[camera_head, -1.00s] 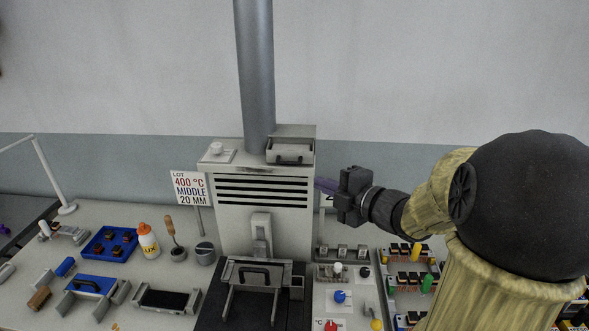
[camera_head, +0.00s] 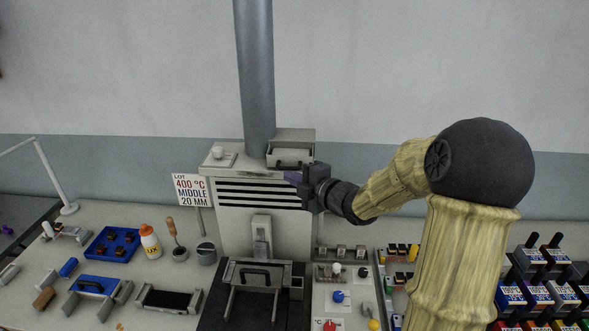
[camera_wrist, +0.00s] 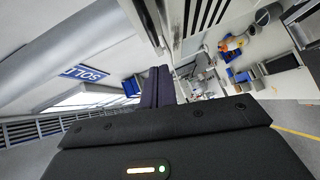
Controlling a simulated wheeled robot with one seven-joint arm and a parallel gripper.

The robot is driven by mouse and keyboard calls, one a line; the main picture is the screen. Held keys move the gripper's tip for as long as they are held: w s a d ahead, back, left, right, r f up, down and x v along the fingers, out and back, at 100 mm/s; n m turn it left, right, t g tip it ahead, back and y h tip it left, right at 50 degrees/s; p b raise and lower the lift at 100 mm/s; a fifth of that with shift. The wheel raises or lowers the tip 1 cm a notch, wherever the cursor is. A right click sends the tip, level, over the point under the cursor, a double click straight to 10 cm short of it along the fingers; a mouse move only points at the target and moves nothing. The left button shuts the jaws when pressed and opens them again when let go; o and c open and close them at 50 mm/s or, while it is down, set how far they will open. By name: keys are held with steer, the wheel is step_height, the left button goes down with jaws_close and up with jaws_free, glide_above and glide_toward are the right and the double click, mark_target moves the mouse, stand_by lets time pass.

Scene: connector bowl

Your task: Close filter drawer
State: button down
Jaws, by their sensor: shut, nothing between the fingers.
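The filter drawer (camera_head: 288,157) is a pale box front at the top right of the grey machine (camera_head: 226,215). It stands forward of the housing (camera_head: 296,135) behind it. My gripper (camera_head: 292,177) is shut and empty, just below and in front of the drawer's right part, by the machine's upper right corner. Whether the fingertips touch the drawer or the machine I cannot tell. In the wrist view my dark purple fingers (camera_wrist: 157,86) are together, and a pale machine surface lies close by. The drawer cannot be made out clearly there.
A grey pipe (camera_head: 256,80) rises from the machine just left of the drawer. A white knob plate (camera_head: 218,156) sits on its top left. A sign (camera_head: 190,188) stands to the left. The bench holds several tools, a control panel (camera_head: 340,295) and racks.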

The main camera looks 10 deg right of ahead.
mark_target(284, 169)
steer(key=shift+w+d+f+p, duration=0.1)
steer(key=shift+w+d+p, duration=0.15)
steer(key=shift+w, duration=0.25)
steer(key=shift+w+d+f+p, duration=0.15)
steer(key=shift+w+p, duration=0.1)
steer(key=shift+w, duration=0.2)
steer(key=shift+w+d+f+p, duration=0.15)
steer(key=shift+w+p, duration=0.1)
steer(key=shift+w, duration=0.25)
